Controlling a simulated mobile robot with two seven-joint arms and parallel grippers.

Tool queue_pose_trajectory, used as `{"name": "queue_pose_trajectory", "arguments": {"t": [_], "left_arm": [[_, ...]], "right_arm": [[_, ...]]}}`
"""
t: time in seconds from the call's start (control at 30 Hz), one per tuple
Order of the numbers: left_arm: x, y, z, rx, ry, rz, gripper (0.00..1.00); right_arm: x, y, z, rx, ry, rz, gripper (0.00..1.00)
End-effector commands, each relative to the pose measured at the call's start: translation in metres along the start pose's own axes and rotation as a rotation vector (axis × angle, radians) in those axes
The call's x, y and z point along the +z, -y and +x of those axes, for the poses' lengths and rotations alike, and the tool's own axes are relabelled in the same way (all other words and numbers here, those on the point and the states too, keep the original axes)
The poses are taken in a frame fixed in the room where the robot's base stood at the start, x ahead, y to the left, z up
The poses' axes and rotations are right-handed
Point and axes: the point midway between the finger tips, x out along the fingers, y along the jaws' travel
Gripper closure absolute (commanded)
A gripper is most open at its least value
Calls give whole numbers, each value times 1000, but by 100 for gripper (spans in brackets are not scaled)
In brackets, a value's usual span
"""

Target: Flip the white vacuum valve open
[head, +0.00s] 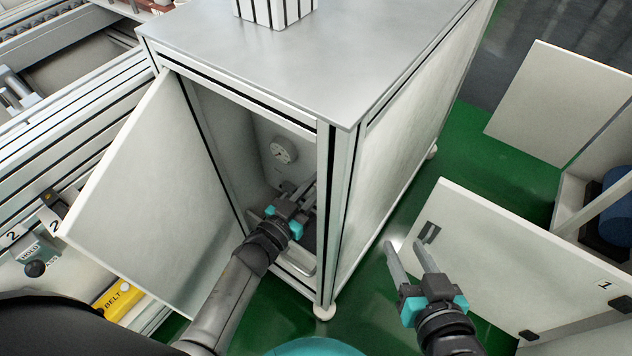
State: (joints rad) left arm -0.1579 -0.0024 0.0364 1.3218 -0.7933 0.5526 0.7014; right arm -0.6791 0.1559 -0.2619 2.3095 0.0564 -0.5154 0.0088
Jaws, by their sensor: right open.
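The cabinet (350,150) has its door (150,190) swung open to the left. On its inner back wall is a round white dial-like part (284,150) with dark marks. A small dark part (287,186) shows below it, close to my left gripper. I cannot make out the white vacuum valve for certain; my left gripper may hide it. My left gripper (306,192) reaches into the cabinet, below and right of the dial; whether its fingers are apart or closed is unclear. My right gripper (407,246) is open and empty, outside the cabinet to its right.
A second open door panel (510,255) marked 1 stands close to my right gripper. Another white panel (560,105) is behind it. The cabinet's front post (327,220) stands between my grippers. A yellow BELT label (118,299) and black knob (36,268) are at left. Green floor (400,210) is clear between cabinet and panel.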

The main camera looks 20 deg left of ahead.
Motion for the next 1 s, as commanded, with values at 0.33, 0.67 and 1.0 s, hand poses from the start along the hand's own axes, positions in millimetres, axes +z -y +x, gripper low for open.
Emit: {"name": "queue_pose_trajectory", "arguments": {"t": [0.33, 0.67, 1.0], "left_arm": [[0, 0, 0, 1, 1, 1, 53], [0, 0, -2, 1, 1, 0, 51], [-1, 0, -26, 0, 3, 0, 51]], "right_arm": [[0, 0, 0, 0, -1, 0, 50], [0, 0, 0, 0, 1, 0, 50], [6, -15, -8, 42, 152, -16, 50]]}}
